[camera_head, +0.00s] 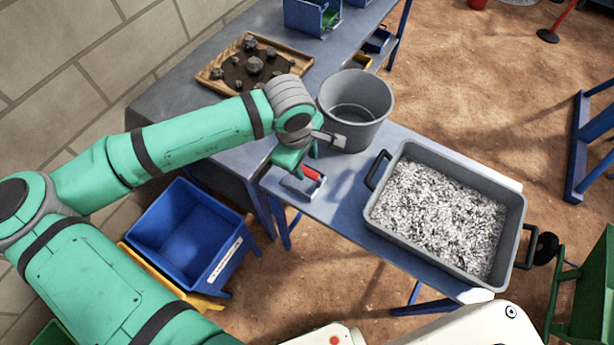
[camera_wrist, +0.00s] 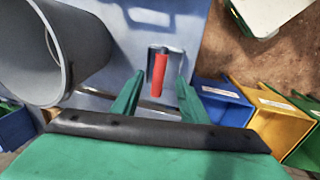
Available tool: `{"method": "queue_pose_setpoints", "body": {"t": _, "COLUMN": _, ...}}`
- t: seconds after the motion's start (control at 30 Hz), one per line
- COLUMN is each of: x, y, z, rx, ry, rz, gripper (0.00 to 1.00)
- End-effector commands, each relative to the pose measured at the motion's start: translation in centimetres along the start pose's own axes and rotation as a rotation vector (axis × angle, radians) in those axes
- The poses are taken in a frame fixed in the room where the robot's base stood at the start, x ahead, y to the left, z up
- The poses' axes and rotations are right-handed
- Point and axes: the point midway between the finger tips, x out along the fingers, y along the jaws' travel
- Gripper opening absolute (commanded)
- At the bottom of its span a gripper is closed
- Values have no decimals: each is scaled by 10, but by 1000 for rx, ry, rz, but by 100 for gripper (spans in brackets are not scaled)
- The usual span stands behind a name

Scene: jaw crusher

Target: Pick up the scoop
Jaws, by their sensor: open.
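The scoop (camera_head: 303,184) lies on the blue-grey table near its left edge, partly covered by my gripper in the head view. It has a red handle and a grey metal pan. In the wrist view its red handle (camera_wrist: 158,76) points toward my gripper, between and beyond the fingertips. My gripper (camera_head: 303,166) is above the scoop with its green fingers apart. In the wrist view the gripper (camera_wrist: 160,85) is open and empty, with the handle in line with the gap. I cannot tell the exact height over the handle.
A grey bucket (camera_head: 370,105) stands close behind my gripper. A grey tray of pale gravel (camera_head: 377,213) sits to the right. A wooden tray with dark rocks (camera_head: 213,75) is at the back. A blue bin (camera_head: 150,226) stands below, left of the table.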

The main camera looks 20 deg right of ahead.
Motion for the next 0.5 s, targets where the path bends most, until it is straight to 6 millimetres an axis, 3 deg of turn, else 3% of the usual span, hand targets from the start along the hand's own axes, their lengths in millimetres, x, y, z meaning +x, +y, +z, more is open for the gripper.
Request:
{"method": "queue_pose_setpoints", "body": {"t": 0.23, "x": 17, "y": 0, "z": 1, "rx": 1, "ry": 0, "rz": -1, "gripper": 40}}
{"method": "queue_pose_setpoints", "body": {"t": 0.5, "x": 53, "y": 0, "z": 2, "rx": 2, "ry": 0, "rz": 0, "gripper": 40}}
